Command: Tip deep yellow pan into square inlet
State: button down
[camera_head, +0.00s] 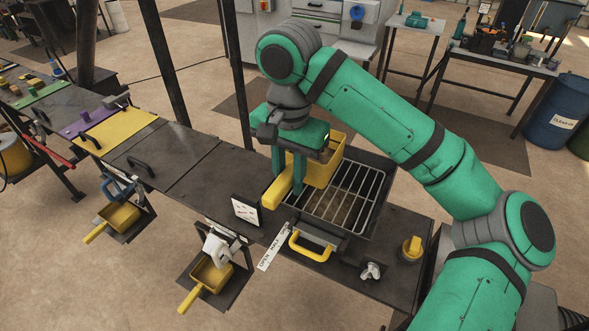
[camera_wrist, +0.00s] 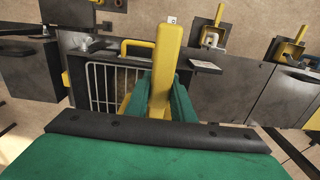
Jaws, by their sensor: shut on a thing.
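My gripper (camera_head: 298,180) is shut on the handle of a deep yellow pan (camera_head: 325,170). The handle (camera_head: 277,192) sticks out toward the lower left in the head view and upward in the wrist view (camera_wrist: 166,65). The pan body is above the back left part of the square inlet (camera_head: 382,215), a dark frame with a metal bar grate (camera_head: 345,200). The grate also shows in the wrist view (camera_wrist: 110,85). The gripper hides part of the pan; I cannot see its contents or judge its exact tilt.
A yellow bail handle (camera_head: 310,250) and a label strip (camera_head: 270,248) are at the inlet's front. A yellow knob (camera_head: 412,248) and a wing nut (camera_head: 371,271) are nearby. Two other yellow pans (camera_head: 118,216) (camera_head: 212,274) sit below the bench line. A small white card (camera_head: 246,211) stands left.

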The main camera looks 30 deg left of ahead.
aim_at(286, 170)
notch_tip(286, 170, up, 2)
jog(key=y, duration=0.4)
jog(key=shift+a, duration=0.1)
jog(key=shift+r+y, duration=0.55)
jog(key=shift+y, duration=0.55)
jog(key=r+y, duration=0.1)
jog(key=d+y, duration=0.1)
jog(key=y, duration=0.1)
jog(key=r+y, duration=0.1)
jog(key=y, duration=0.1)
jog(key=shift+d+r, duration=0.2)
jog(key=shift+r, duration=0.1)
jog(key=shift+s+d+r+t+y, duration=0.15)
jog(key=shift+d+r+y, duration=0.35)
jog(key=shift+y, duration=1)
jog(key=shift+w+d+r+t+y, duration=0.1)
jog(key=shift+d+r+y, duration=0.15)
jog(key=shift+d+y, duration=0.9)
jog(key=shift+s+d+r+t+y, duration=0.15)
jog(key=shift+r+y, duration=0.25)
jog(key=shift+y, duration=1.45)
jog(key=shift+w, duration=0.1)
